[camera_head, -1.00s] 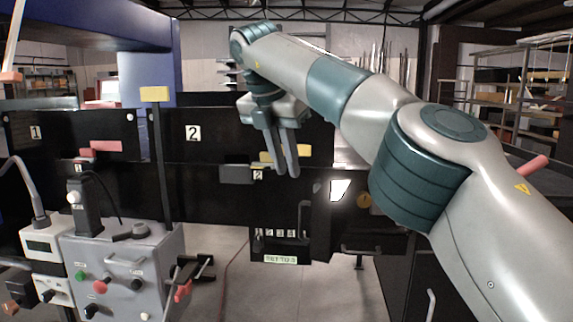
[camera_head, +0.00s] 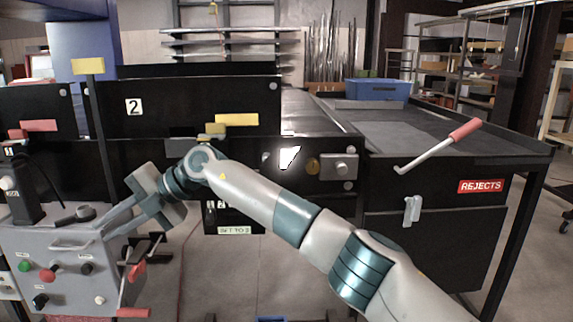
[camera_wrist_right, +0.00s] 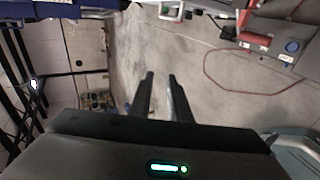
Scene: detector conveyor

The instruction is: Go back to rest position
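My right arm comes in from the lower right in the head view. Its right gripper (camera_head: 112,222) points down and left, in front of the grey control box (camera_head: 60,245). In the right wrist view, the two fingers of the right gripper (camera_wrist_right: 161,78) stand apart with nothing between them, and bare floor shows beyond. I cannot tell in the head view how near the fingers are to the box. My left arm and gripper are not in view.
A black conveyor machine with a number 2 plate (camera_head: 134,106) stands behind the arm. At right is the black rejects bin (camera_head: 435,235) with a red-handled lever (camera_head: 440,146). A blue crate (camera_head: 377,90) sits behind it.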

